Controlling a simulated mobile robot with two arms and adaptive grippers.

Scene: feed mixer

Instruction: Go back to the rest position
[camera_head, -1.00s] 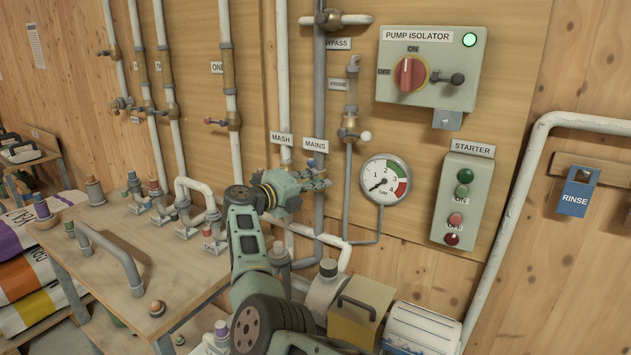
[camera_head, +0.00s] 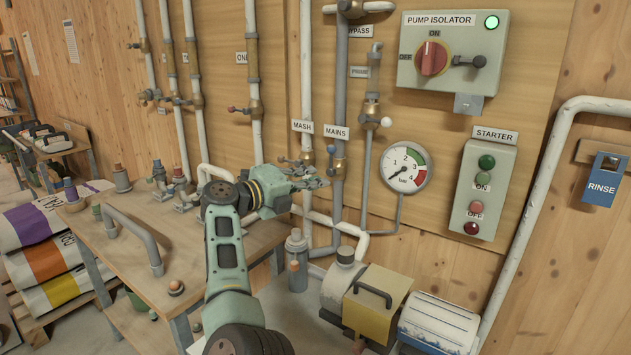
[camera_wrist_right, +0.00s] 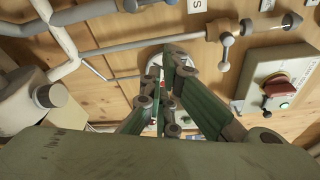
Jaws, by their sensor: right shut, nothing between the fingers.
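My right gripper (camera_head: 314,184) is shut and empty in the head view. Its arm comes up from the bottom, and the fingers point right, in front of the pipes just below the MASH and MAINS labels. I cannot tell whether it touches a pipe. In the right wrist view the gripper's fingers (camera_wrist_right: 165,92) come close together, with the pressure gauge (camera_wrist_right: 150,60) partly hidden behind them. My left gripper is not in view.
The pipe wall carries the pump isolator box (camera_head: 453,52), the gauge (camera_head: 406,167) and the starter box (camera_head: 480,190). A pump with a yellow cover (camera_head: 376,303) stands below. A wooden bench (camera_head: 120,232) with pipe fittings is at left, beside stacked sacks (camera_head: 45,262).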

